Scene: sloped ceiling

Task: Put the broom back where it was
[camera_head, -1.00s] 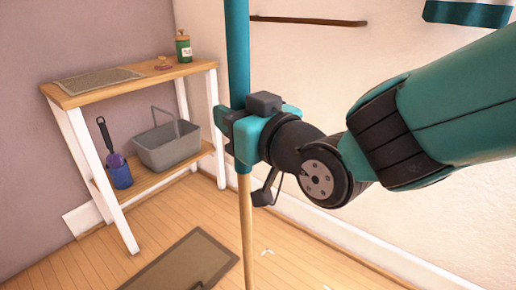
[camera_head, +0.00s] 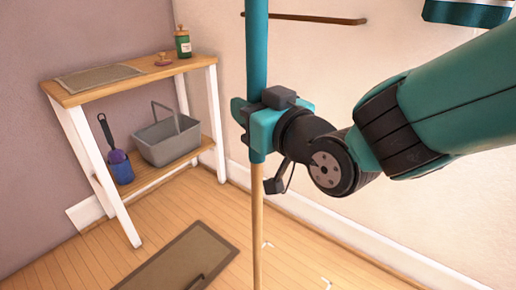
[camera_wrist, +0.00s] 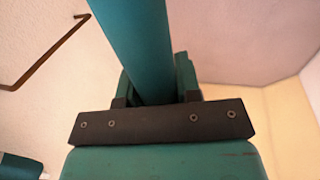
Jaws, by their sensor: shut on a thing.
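The broom is a long upright pole with a teal upper handle (camera_head: 257,50) and a bare wooden lower shaft (camera_head: 257,215). Its top and bottom ends are out of the head view. My gripper (camera_head: 254,118) is shut around the teal part, just above where the wood begins. In the wrist view the teal handle (camera_wrist: 137,45) runs up between my gripper's fingers (camera_wrist: 158,85). The broom stands in front of the corner, near the pale right wall. I cannot tell whether its lower end touches the floor.
A wooden two-tier table (camera_head: 135,76) at the left holds a mat, a green bottle (camera_head: 183,42), a grey basket (camera_head: 168,139) and a blue container (camera_head: 121,168). A brown rail (camera_head: 310,19) is on the right wall. A framed mat (camera_head: 180,262) lies on the floor.

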